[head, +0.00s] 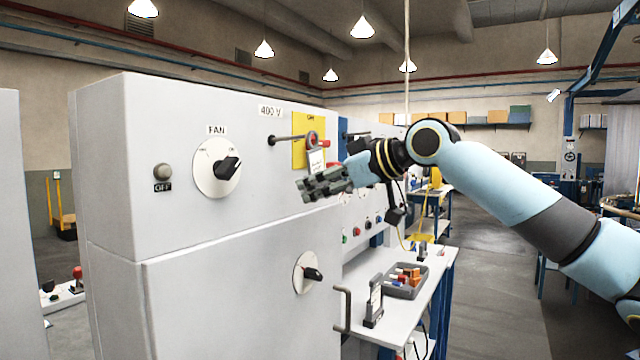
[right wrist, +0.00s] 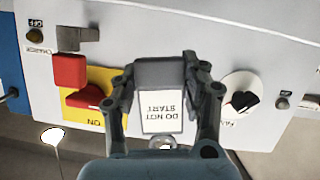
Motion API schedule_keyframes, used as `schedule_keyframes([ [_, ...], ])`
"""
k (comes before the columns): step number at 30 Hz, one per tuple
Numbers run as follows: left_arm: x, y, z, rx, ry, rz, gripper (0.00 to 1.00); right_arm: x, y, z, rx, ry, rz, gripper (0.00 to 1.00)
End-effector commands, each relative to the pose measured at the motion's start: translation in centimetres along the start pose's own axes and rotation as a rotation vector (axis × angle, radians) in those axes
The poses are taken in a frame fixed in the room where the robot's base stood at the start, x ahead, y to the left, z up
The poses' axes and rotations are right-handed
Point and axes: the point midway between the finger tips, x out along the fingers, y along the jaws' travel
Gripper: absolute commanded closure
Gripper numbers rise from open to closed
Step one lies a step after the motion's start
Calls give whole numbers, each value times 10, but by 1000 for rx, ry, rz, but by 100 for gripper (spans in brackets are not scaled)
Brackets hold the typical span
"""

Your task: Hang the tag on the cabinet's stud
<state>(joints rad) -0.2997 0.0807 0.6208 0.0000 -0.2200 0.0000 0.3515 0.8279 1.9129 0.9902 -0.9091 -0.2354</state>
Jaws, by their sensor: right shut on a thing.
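The tag (head: 317,163) is a white card with a grey loop at its top. In the right wrist view the tag (right wrist: 162,112) reads "DO NOT START" upside down. My right gripper (head: 318,185) is shut on its lower end, with a finger on each side. The stud (head: 288,139) is a thin dark rod standing out from the cabinet (head: 205,265), left of the yellow plate. The stud is not discernible in the wrist view. My left gripper is not in view.
A red switch handle (right wrist: 85,97) on a yellow plate (head: 299,152) is close to the tag. The FAN knob (head: 228,167) is left of the stud. A bench (head: 425,290) below holds a tray (head: 418,290) of small parts and a dark holder (head: 374,310).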

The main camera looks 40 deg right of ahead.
Motion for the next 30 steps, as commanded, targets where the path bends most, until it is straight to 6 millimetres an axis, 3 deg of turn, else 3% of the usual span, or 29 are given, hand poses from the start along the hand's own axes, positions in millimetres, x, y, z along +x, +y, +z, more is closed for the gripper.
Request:
schedule_keyframes([
  [30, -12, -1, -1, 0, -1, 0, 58, 20, 0, -8, 0, 0, 0, 95],
])
